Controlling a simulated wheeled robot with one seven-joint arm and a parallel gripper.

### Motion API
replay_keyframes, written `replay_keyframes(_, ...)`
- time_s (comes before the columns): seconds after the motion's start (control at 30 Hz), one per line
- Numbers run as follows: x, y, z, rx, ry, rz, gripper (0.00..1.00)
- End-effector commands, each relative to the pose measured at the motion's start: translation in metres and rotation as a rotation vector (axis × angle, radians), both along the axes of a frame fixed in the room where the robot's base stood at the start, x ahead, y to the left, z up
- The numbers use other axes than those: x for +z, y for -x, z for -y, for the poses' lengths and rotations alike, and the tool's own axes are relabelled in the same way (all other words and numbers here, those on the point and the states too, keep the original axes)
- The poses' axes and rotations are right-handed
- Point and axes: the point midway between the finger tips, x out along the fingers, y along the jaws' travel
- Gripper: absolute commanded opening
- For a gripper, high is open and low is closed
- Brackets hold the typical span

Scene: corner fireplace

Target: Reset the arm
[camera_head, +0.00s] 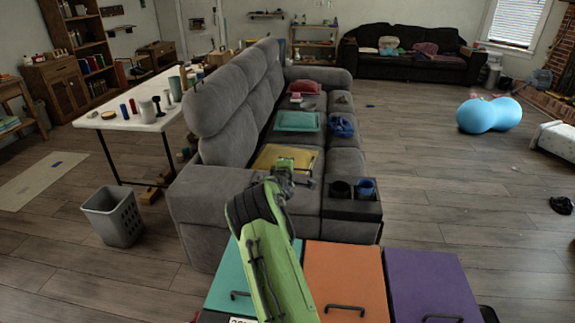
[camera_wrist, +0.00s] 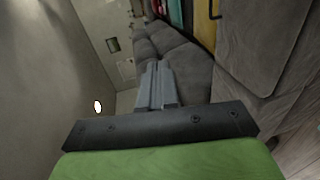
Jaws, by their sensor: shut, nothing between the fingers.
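My green arm reaches forward and up over the coloured-lid cabinet in the head view, with my gripper (camera_head: 284,168) at its far end, in front of the grey sofa (camera_head: 225,100). In the wrist view my gripper (camera_wrist: 157,75) shows as two grey fingers pressed together, with nothing between them. The wrist view looks sideways, with the grey sofa (camera_wrist: 190,70) beyond the fingers and a pale wall on the left. My arm hides part of the teal and orange lids.
A cabinet with teal, orange (camera_head: 345,275) and purple (camera_head: 425,285) fronts stands close by. Trays lie on the sofa, including a yellow one (camera_head: 305,160). A grey basket (camera_head: 113,216) and white table (camera_head: 140,122) stand left. Floor on the right is mostly clear.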

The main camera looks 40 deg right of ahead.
Motion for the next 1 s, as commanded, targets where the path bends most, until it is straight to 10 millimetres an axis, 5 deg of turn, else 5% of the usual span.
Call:
replay_keyframes(0.2, 0.015, 0.017, -0.022, 0.001, -0.002, 0.0, 0.0)
replay_keyframes(0.57, 0.018, 0.02, -0.025, -0.002, -0.007, 0.003, 0.0)
replay_keyframes(0.67, 0.044, 0.025, -0.039, -0.024, -0.096, 0.049, 0.0)
replay_keyframes(0.77, 0.091, 0.04, -0.078, -0.066, -0.311, 0.135, 0.0)
replay_keyframes(1.0, 0.185, 0.116, -0.229, -0.115, -0.892, 0.226, 0.0)
